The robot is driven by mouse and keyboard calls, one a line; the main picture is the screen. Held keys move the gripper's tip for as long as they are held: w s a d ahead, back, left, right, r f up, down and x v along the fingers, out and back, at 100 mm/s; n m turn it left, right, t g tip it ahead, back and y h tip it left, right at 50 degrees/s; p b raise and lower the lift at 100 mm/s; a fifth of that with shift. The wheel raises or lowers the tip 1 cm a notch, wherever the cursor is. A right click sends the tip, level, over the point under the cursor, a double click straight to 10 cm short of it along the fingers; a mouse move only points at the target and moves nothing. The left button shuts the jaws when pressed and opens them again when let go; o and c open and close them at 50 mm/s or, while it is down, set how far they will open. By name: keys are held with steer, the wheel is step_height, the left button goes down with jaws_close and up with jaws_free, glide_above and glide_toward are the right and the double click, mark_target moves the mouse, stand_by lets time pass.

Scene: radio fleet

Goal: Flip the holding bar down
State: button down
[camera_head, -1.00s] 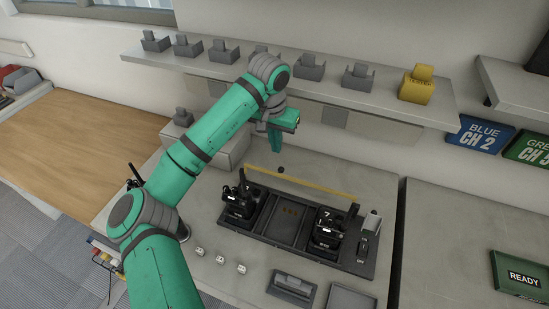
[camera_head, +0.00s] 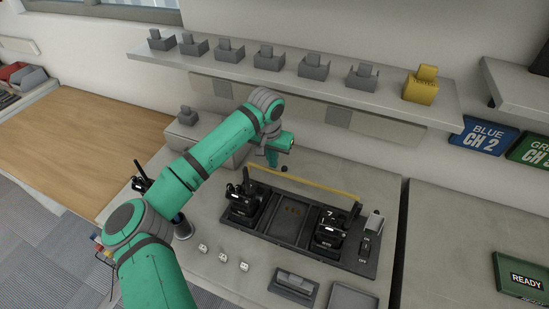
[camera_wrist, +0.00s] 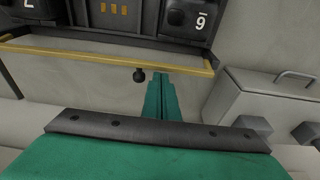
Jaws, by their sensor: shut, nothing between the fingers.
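The yellow holding bar (camera_head: 315,186) runs along the back edge of the black charging dock (camera_head: 283,222), raised on its end arms. In the wrist view the bar (camera_wrist: 75,52) crosses the upper part of the picture. A small dark knob (camera_wrist: 139,75) shows beside it, and also in the head view (camera_head: 284,168). My gripper (camera_head: 272,161) is low behind the bar, on the wall side near its left half. In the wrist view its fingers (camera_wrist: 159,84) are together and empty, with the tips just short of the bar. I cannot tell whether they touch it.
Two black radios stand in the dock, one left (camera_head: 243,204) and one right (camera_head: 328,231), with an empty slot between. A grey box (camera_head: 200,140) stands behind my arm. A shelf (camera_head: 300,78) overhangs the back. Small white dice (camera_head: 223,257) lie in front.

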steer(key=shift+f, duration=0.5)
steer(key=shift+s+a+r+t+h, duration=0.15)
steer(key=shift+s+t+h, duration=0.15)
steer(key=shift+s+t, duration=0.25)
steer(key=shift+w, duration=0.1)
steer(key=shift+r, duration=0.15)
